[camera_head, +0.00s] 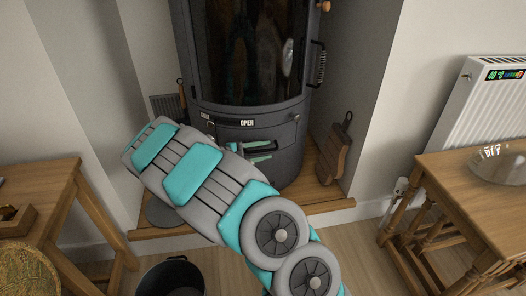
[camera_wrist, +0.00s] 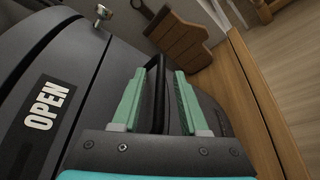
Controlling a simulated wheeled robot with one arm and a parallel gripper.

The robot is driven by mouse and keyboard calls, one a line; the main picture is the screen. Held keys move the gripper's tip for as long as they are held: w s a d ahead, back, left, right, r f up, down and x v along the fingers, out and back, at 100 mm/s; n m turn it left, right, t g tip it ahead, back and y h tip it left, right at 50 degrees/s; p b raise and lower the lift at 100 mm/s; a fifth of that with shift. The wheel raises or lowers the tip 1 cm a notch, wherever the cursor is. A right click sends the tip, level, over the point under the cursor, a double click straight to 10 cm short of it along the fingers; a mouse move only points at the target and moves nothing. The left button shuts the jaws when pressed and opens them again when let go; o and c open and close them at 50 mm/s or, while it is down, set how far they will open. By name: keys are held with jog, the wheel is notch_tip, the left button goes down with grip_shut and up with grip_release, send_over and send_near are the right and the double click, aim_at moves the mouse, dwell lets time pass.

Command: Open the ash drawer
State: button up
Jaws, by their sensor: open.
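The dark grey stove (camera_head: 285,135) stands in the alcove, its lower front with the ash drawer (camera_head: 227,131) looking shut. A white "OPEN" label (camera_head: 247,122) is on this front; it also shows in the wrist view (camera_wrist: 47,104). My gripper (camera_head: 263,151) is at the lower stove front with its green fingers apart. In the wrist view, a black bar handle (camera_wrist: 159,92) lies between the open fingers (camera_wrist: 160,76), one finger on each side. I cannot tell whether either finger touches it. My arm hides part of the stove's lower left front.
A wooden board (camera_head: 334,155) leans at the right of the stove on the wooden hearth (camera_head: 318,208). A black bucket (camera_head: 171,278) stands on the floor in front. Wooden tables stand at left (camera_head: 58,183) and right (camera_head: 457,168).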

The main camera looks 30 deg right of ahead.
jog(key=shift+c, duration=0.3)
grip_shut()
dwell(1.1)
